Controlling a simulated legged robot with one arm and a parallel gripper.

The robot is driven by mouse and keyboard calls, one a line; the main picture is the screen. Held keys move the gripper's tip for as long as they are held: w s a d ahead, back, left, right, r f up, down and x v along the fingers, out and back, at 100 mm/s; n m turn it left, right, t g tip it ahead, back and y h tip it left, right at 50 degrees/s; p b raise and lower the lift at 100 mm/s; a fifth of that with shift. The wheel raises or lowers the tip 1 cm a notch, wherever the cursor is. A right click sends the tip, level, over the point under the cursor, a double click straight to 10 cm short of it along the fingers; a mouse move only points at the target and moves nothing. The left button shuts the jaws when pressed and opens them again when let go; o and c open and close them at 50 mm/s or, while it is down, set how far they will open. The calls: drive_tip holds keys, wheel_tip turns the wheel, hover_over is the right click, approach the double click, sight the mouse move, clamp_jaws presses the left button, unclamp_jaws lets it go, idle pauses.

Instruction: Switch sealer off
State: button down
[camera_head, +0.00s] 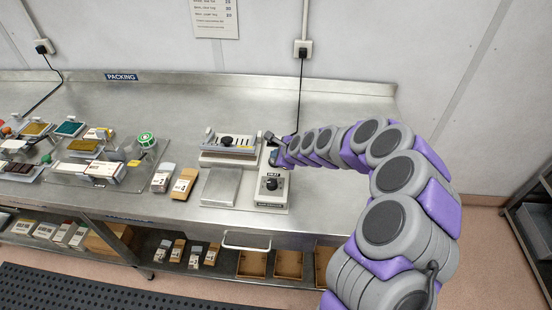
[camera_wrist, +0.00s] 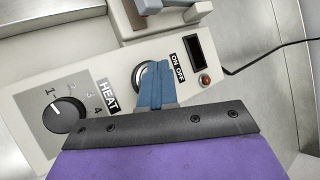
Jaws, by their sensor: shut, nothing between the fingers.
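The sealer (camera_head: 231,146) stands on the steel bench, with its control box (camera_head: 272,192) at the right front. In the wrist view the panel shows a HEAT dial (camera_wrist: 66,113), an ON OFF label (camera_wrist: 178,68), a dark display (camera_wrist: 194,51) and a small orange-red lamp (camera_wrist: 205,81). The round switch (camera_wrist: 137,76) beside the label is mostly hidden by my blue fingers. My gripper (camera_wrist: 155,72) is shut and empty, its tips over the switch; I cannot tell whether they touch it. In the head view my gripper (camera_head: 274,155) is at the control box's far end.
A black cable (camera_head: 299,95) runs up to a wall socket (camera_head: 303,49). The bench is clear at the back.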

idle(0.4)
drive_tip(key=shift+r+p, duration=0.4)
drive_tip(key=shift+p, duration=0.15)
wheel_tip(320, 180, up, 6)
drive_tip(key=p, duration=0.5)
drive_tip(key=shift+f, duration=0.15)
